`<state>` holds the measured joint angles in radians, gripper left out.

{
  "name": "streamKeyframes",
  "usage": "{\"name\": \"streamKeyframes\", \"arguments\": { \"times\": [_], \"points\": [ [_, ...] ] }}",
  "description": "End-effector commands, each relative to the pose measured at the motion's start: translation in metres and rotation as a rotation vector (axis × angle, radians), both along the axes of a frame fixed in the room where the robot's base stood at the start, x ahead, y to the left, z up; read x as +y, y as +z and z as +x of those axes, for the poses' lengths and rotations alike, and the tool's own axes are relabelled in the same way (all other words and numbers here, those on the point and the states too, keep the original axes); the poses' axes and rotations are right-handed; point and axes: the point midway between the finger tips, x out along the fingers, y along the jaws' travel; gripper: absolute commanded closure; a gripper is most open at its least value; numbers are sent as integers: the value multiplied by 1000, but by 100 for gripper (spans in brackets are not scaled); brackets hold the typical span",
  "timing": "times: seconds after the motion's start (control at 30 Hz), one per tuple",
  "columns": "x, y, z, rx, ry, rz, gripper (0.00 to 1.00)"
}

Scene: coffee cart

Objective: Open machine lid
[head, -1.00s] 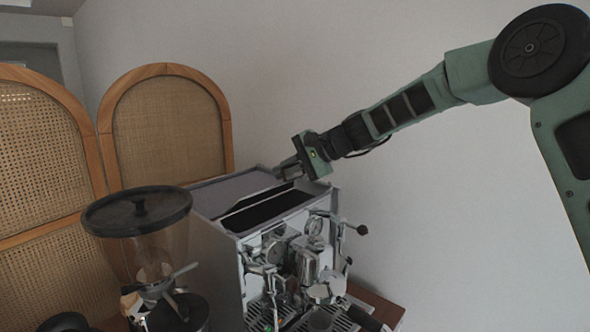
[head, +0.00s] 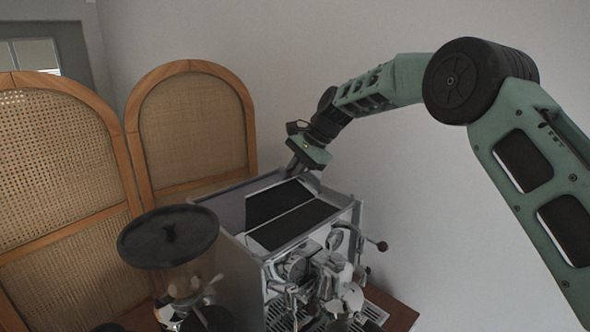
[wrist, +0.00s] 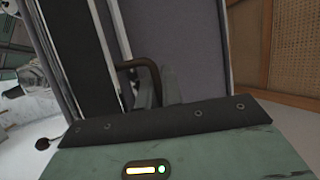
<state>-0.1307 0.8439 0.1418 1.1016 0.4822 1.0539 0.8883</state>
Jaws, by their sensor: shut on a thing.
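The espresso machine (head: 245,258) stands in the lower middle of the head view. Two dark panels and a grey area show on its top, inside a light metal rim. The rear dark panel (head: 275,199) seems to be the lid; its exact tilt is hard to tell. My gripper (head: 292,169) is at the back edge of the machine's top. In the wrist view, a dark bent handle (wrist: 146,70) is between my gripper's fingers (wrist: 150,95), which are shut on it. A grey panel (wrist: 185,50) lies beside the handle. The fingertips are partly hidden.
A coffee grinder with a dark round hopper lid (head: 168,237) stands left of the machine. Cane screens (head: 195,130) stand behind it. Levers and gauges project from the machine's front. A plain wall (head: 420,200) is close at the right, behind my arm.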

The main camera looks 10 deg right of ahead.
Motion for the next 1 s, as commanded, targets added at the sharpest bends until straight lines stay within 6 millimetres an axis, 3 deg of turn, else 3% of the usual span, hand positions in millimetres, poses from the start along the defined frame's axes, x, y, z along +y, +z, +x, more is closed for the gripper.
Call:
{"name": "streamKeyframes", "arguments": {
  "times": [1.0],
  "points": [
    [5, -12, 5, 110, 3, -73, 100]
  ]
}}
